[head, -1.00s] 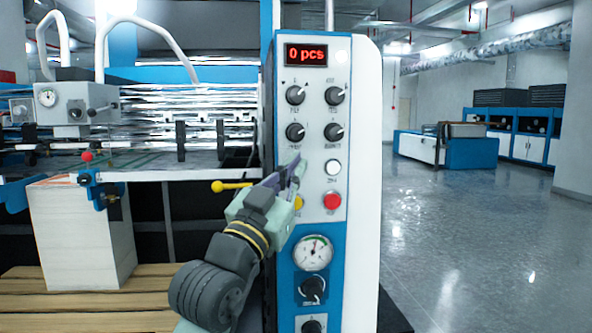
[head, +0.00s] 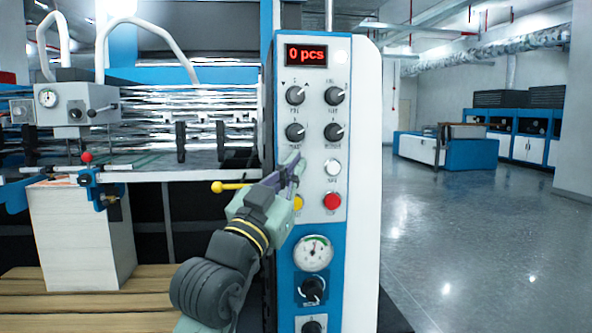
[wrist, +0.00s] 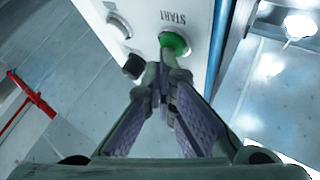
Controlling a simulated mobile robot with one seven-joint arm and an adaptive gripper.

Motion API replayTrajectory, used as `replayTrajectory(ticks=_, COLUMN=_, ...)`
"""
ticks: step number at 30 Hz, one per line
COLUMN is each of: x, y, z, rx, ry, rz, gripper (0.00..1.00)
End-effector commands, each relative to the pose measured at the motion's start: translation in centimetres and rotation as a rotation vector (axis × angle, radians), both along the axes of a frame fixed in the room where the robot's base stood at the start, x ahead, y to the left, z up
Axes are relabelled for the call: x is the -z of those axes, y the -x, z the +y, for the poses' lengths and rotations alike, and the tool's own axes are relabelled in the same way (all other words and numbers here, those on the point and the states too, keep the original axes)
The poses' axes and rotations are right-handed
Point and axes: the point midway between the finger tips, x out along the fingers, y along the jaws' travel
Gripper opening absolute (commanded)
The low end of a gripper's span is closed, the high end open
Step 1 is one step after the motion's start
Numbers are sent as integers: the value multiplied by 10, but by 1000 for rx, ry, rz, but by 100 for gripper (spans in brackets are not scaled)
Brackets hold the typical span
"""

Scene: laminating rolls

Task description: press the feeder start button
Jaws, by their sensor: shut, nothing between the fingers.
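The feeder start button is green and round under the word START in the wrist view (wrist: 175,42). In the head view it is hidden behind my fingers. My gripper (head: 297,167) is shut and empty, its fingertips at the left side of the control panel (head: 316,180). In the wrist view the closed fingertips (wrist: 166,78) lie just below the green button and overlap its lower edge. I cannot tell whether they touch it. The display (head: 306,55) reads "0 pcs" in red.
A white button (head: 332,167) and a red button (head: 332,201) sit right of my fingers. Several black knobs are above. A yellow-tipped lever (head: 230,187) sticks out left of my gripper. Open floor lies to the right.

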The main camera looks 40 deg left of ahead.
Motion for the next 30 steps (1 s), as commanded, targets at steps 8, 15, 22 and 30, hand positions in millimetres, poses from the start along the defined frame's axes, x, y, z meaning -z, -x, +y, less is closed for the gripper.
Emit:
replayTrajectory(ticks=8, x=1, y=9, z=-9, rx=-1, ry=0, rz=0, gripper=0)
replayTrajectory(ticks=15, x=1, y=10, z=-11, rx=-1, ry=1, rz=1, gripper=0)
replayTrajectory(ticks=22, x=1, y=15, z=-17, rx=0, ry=-1, rz=-1, gripper=0)
replayTrajectory(ticks=30, x=1, y=32, z=-38, rx=1, ry=-1, rz=-2, gripper=0)
